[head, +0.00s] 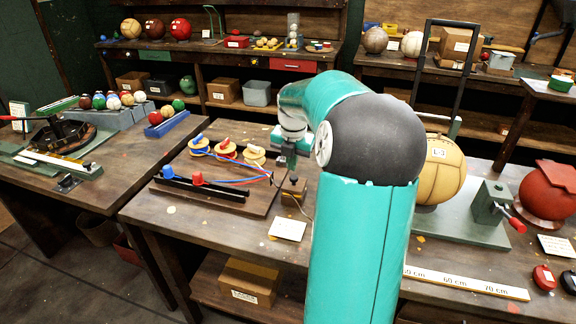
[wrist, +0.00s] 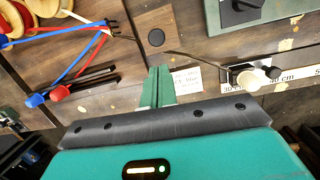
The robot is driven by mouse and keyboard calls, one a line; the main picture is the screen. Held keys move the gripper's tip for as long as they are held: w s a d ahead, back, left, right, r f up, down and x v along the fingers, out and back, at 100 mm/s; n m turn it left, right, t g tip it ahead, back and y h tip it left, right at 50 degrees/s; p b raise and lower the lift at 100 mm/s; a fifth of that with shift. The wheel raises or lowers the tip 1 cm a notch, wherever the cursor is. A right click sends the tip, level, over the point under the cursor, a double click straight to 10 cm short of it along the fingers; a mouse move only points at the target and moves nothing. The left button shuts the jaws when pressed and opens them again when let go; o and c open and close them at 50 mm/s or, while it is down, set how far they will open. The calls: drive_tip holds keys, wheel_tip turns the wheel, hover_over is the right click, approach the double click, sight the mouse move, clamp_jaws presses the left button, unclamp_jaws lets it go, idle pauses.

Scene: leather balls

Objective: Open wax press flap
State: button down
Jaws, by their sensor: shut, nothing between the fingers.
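My gripper (head: 290,155) hangs above the middle bench in the head view, partly hidden by my own teal arm. In the wrist view its green fingers (wrist: 157,88) are together with nothing between them, over the bench top near a white card (wrist: 186,78). I cannot tell for certain which thing is the wax press or its flap. A dark low device with a red-tipped handle (head: 60,132) stands on the left bench, well away from my gripper. A red rounded object with a flat red top piece (head: 548,192) stands at the far right.
A wooden board with yellow spools (head: 227,150), red and blue cords and a black bar (head: 198,187) lies left of my gripper. A tan ball (head: 441,170) and a small green clamp (head: 490,203) stand right of my arm. Shelves with balls line the back.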

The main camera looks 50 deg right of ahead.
sight(290, 188)
drive_tip(key=f, duration=0.5)
drive_tip(key=w+f, duration=0.1)
drive_tip(key=f, duration=0.2)
drive_tip(key=shift+d+f, duration=0.1)
drive_tip(key=shift+d, duration=0.2)
